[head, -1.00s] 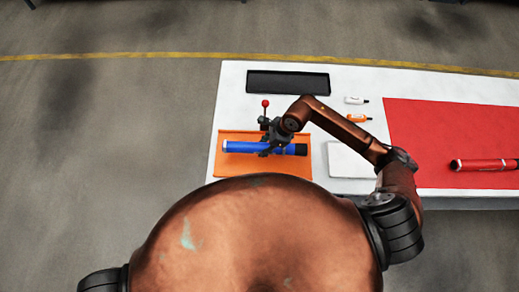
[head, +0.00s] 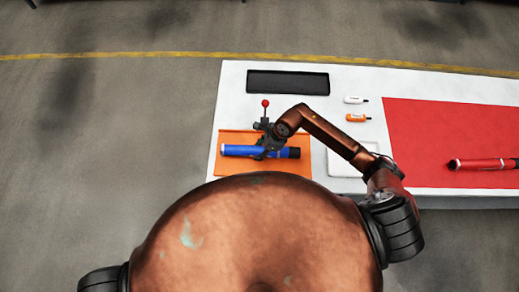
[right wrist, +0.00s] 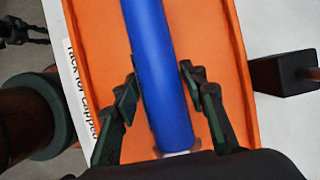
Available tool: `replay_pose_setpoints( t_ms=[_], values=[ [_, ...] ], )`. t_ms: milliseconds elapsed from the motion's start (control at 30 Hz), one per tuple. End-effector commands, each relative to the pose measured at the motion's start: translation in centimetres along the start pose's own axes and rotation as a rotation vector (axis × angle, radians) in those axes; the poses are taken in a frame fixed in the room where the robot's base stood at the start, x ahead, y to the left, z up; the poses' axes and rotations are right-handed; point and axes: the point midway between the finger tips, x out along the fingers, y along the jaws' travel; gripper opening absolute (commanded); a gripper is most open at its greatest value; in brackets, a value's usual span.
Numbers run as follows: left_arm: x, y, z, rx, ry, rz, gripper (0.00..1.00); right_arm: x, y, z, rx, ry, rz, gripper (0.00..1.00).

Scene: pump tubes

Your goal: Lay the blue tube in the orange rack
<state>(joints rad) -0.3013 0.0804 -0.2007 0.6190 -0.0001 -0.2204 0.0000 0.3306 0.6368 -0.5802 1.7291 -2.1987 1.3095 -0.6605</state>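The blue tube (head: 240,150) lies lengthwise over the orange rack (head: 222,172), its black end to the right. My right gripper (head: 267,148) is around the tube from above, near its middle. I cannot tell whether the tube touches the rack floor. A dark gripper (right wrist: 30,30), seemingly my left, shows small in the right wrist view's upper left corner; its fingers are unclear.
A red-knobbed lever (head: 265,104) stands behind the rack. A black tray (head: 288,83) lies at the back. A white and an orange bottle (head: 356,118) and a white pad (head: 345,165) lie to the right. A red tube (head: 485,164) is on the red mat (head: 440,130).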

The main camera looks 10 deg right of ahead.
Motion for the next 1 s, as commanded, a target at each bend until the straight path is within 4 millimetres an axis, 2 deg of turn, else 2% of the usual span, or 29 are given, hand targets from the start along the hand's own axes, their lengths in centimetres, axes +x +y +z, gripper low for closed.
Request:
replay_pose_setpoints(
  t_ms=[133,500,667,1000],
  values=[
    [0.0,0.1,-0.1,0.0,0.001,0.001,0.29,0.0,0.0,0.0,0.0,0.0,0.0,0.5],
    [-0.1,0.1,-0.2,0.0,0.003,0.001,0.29,-0.7,-0.1,0.1,-0.001,-0.001,-0.002,0.5],
    [0.2,0.1,-0.2,0.0,0.003,0.001,0.29,-3.3,-0.2,0.0,-0.003,0.001,-0.005,0.5],
    [1.0,0.1,-0.1,-0.001,0.002,0.001,0.29,-10.0,-0.1,0.0,-0.002,0.001,-0.003,0.5]
  ],
)
